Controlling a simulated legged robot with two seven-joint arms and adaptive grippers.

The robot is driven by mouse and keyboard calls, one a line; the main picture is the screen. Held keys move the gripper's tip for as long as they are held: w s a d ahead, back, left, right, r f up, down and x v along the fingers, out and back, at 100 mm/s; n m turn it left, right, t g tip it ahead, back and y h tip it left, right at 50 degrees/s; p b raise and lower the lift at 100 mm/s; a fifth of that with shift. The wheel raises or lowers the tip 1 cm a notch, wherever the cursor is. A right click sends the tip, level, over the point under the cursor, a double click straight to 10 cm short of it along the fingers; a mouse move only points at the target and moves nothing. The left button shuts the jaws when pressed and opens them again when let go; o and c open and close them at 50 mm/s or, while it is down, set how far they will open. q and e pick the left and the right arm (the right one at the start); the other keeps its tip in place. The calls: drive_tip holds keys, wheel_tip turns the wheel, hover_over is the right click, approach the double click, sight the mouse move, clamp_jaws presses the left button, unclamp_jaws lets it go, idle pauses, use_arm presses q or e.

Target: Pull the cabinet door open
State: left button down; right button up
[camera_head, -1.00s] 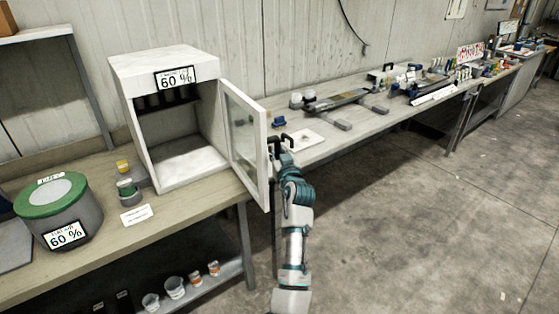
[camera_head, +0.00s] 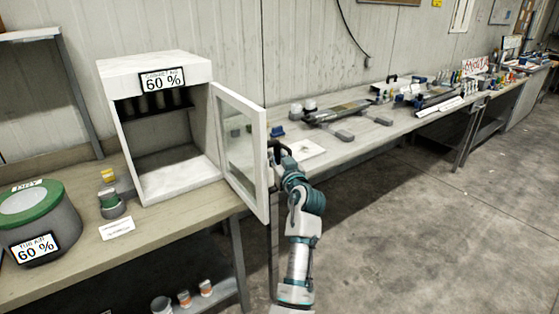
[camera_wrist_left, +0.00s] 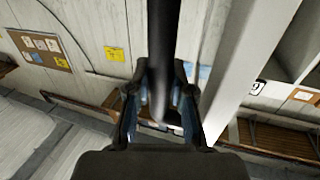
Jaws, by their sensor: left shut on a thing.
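The white cabinet (camera_head: 156,67) stands on the bench at the left, with an open front and dark interior. Its framed glass door (camera_head: 263,165) hangs open on the right side, swung out toward the front right. My left gripper (camera_head: 277,153) is at the outer edge of the door, partly hidden behind the door frame. In the left wrist view, its two fingers (camera_wrist_left: 162,100) are shut around a dark bar, the door handle (camera_wrist_left: 163,45), beside the pale door edge (camera_wrist_left: 250,50). My right gripper is not in view.
A green-lidded tub (camera_head: 38,225) and a small green-topped jar (camera_head: 111,204) stand left of the cabinet, near a white card (camera_head: 116,228). A long bench (camera_head: 350,143) with tools runs to the right. The grey floor (camera_head: 430,230) at right is clear.

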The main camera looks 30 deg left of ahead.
use_arm(q)
drive_tip(key=shift+a+r, duration=0.1)
drive_tip(key=shift+r, duration=0.05)
drive_tip(key=c, duration=1)
unclamp_jaws()
drive_tip(key=shift+s, duration=0.1)
drive_tip(key=shift+a, duration=0.1)
drive_tip(key=shift+f+v, duration=0.2)
drive_tip(key=shift+v, duration=5.8)
